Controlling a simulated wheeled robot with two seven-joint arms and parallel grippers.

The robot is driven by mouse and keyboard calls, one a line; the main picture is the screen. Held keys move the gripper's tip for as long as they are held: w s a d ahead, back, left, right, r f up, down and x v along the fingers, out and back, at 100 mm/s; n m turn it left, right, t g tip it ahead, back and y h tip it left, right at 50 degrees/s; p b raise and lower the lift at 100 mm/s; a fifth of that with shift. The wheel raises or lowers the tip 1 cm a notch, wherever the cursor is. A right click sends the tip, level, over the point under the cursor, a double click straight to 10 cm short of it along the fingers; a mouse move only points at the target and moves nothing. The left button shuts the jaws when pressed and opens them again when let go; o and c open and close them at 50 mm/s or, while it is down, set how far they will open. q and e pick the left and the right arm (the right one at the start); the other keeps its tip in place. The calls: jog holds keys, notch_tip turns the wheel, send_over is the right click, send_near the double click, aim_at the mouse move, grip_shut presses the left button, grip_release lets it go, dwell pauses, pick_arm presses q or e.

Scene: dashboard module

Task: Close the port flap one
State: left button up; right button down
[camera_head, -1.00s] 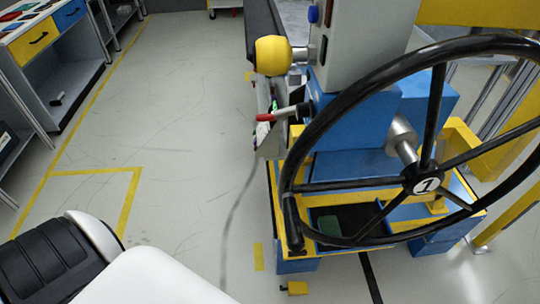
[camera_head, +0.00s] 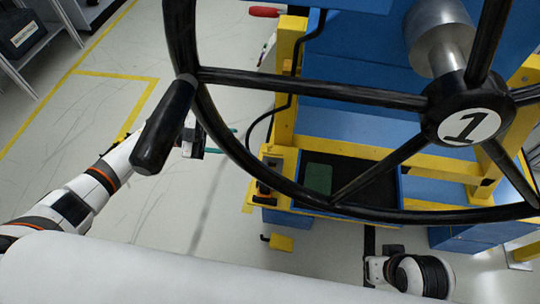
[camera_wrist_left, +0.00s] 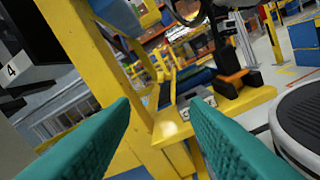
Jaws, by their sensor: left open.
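My left gripper (camera_head: 216,143) is open and empty, left of the dashboard module's yellow frame (camera_head: 284,90), partly behind the steering wheel. In the left wrist view, its teal fingers (camera_wrist_left: 160,106) stand apart, with a yellow ledge (camera_wrist_left: 246,101) and a black-and-orange fitting (camera_wrist_left: 233,83) beyond them. That fitting also shows at the module's left corner in the head view (camera_head: 268,183). A small yellow plate (camera_head: 281,242) sticks out low below that corner; I cannot tell whether it is port flap one. My right arm's end (camera_head: 410,275) is low at right; its jaws are unclear.
The large black steering wheel (camera_head: 395,98), with its hub marked 1 (camera_head: 471,124), covers much of the module. A red-tipped lever (camera_head: 264,12) is at the top. Clear floor (camera_head: 120,100) lies to the left. Shelves (camera_head: 25,35) stand at the far left.

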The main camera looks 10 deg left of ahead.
aim_at(270, 148)
pick_arm(q)
jog(key=shift+m+g, duration=0.3)
jog(key=d, duration=1.2)
jog(key=shift+s+r, duration=0.1)
jog(key=shift+s, duration=0.1)
